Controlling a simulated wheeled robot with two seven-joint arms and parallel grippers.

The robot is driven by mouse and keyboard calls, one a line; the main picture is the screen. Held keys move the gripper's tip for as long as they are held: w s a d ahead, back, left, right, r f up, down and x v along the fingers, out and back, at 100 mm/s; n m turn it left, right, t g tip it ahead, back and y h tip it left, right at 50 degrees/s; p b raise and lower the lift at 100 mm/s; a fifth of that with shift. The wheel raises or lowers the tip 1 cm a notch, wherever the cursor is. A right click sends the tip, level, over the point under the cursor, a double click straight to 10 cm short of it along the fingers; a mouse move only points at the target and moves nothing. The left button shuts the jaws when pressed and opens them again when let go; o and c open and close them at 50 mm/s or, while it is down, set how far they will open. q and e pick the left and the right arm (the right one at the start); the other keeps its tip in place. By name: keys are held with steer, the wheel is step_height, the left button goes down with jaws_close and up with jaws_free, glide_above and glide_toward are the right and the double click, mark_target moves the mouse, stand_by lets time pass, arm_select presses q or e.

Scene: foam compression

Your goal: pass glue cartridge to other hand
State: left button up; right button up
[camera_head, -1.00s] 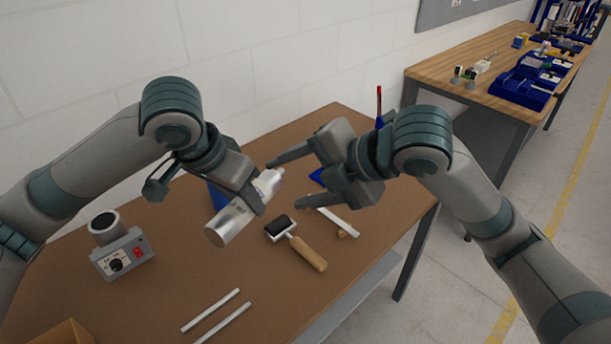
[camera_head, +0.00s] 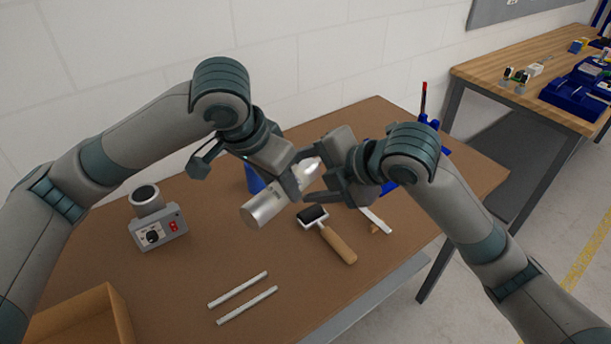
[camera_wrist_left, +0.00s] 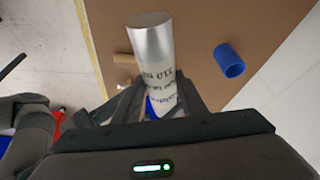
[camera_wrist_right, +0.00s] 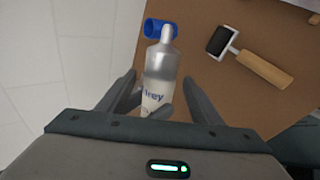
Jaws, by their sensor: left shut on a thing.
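The glue cartridge (camera_head: 263,209) is a silver tube with a printed white label, held tilted above the brown table. My left gripper (camera_head: 293,182) is shut on its body; the left wrist view shows the cartridge (camera_wrist_left: 151,45) between the fingers (camera_wrist_left: 155,103), its silver end sticking out. My right gripper (camera_head: 325,182) is open at the cartridge's other end. In the right wrist view the cartridge (camera_wrist_right: 160,68) stands between my right fingers (camera_wrist_right: 162,98), with gaps visible on both sides. Whether either right finger touches it is hard to tell.
Below lie a roller with a wooden handle (camera_head: 338,245) and two white rods (camera_head: 247,305). A blue cylinder (camera_head: 253,181) stands behind the cartridge. A grey device (camera_head: 158,229) and a cardboard box (camera_head: 75,320) are at left. The table's front middle is mostly clear.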

steer(key=c, duration=1)
arm_select(q)
steer(key=o, duration=1.4)
arm_select(e)
steer(key=c, duration=0.3)
arm_select(q)
steer(key=shift+o, duration=0.2)
steer(key=shift+r, duration=0.1)
steer(key=v, duration=1.2)
steer(key=shift+w, duration=0.1)
